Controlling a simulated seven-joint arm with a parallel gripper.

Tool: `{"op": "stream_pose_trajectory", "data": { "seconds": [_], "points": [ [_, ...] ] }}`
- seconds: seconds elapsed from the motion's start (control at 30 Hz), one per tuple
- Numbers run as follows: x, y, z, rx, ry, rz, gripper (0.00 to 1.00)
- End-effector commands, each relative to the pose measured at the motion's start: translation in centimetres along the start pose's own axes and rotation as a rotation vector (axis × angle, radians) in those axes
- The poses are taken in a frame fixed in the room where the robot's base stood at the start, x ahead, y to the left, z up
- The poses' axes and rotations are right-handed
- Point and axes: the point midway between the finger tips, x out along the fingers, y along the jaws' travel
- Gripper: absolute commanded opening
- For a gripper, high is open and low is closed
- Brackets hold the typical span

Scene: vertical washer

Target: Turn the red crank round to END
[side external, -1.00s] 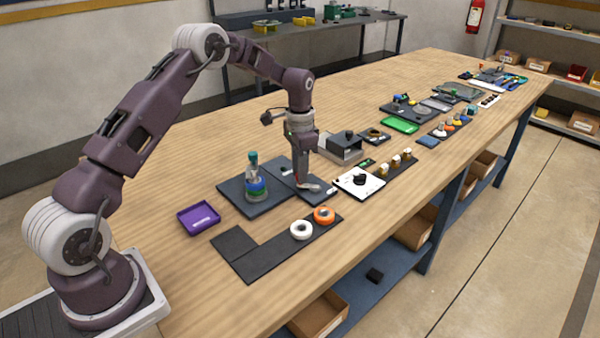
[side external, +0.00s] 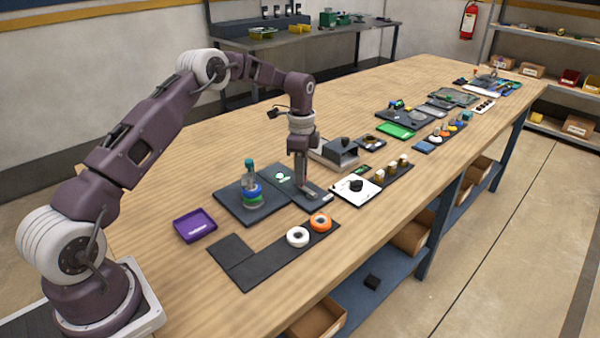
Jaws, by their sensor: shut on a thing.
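My gripper (side external: 303,189) points down over the dark plate (side external: 316,200) in the middle of the bench. It is shut on a small part there, which I take to be the red crank; the fingers hide most of it and I make out no red. A round pale green-and-white mark (side external: 283,177) shows on the plate to the left of the fingers. I cannot read an END label at this size.
A grey block (side external: 335,152) and white panel (side external: 356,187) stand close on the right. A purple tray (side external: 195,225) lies left.

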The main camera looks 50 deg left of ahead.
Motion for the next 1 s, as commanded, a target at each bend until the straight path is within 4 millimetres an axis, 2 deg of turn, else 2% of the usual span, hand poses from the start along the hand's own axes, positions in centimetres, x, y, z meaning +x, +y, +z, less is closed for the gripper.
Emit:
{"op": "stream_pose_trajectory", "data": {
  "seconds": [0.5, 0.53, 0.63, 0.9, 1.0],
  "points": [
    [0.0, -0.1, -0.1, 0.017, 0.000, -0.003, 0.00],
    [0.0, -0.1, -0.1, 0.017, 0.000, -0.003, 0.27],
    [0.0, -0.1, -0.1, 0.017, 0.000, -0.002, 0.45],
    [0.0, -0.1, -0.1, 0.016, 0.000, -0.001, 0.45],
    [-1.0, -0.1, -0.1, 0.016, 0.001, -0.003, 0.45]
  ]
}}
